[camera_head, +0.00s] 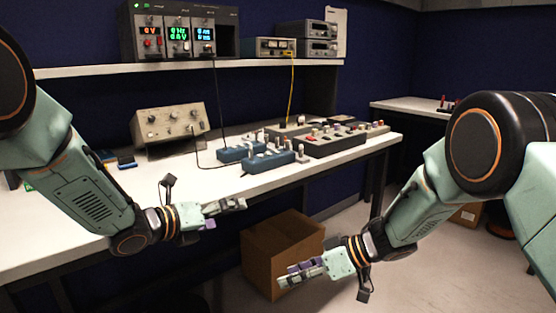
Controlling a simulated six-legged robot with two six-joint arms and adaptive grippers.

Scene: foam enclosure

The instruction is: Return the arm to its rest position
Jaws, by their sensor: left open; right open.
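My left arm comes in from the left, and its gripper (226,206) is open and empty near the front edge of the white workbench (60,205). My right arm comes in from the right, and its gripper (297,276) is open and empty. In the picture it overlaps the lower front of a cardboard box, right of and lower than my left gripper. The two grippers are apart, and both point inward. Finger details are small in this view.
A cardboard box (262,245) stands on the floor by the bench. Blue boxes (268,163), dark control panels (335,143) and a beige instrument (168,124) sit on the bench. A shelf (90,70) above carries a lit power supply (178,33). Open floor (420,280) lies at right.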

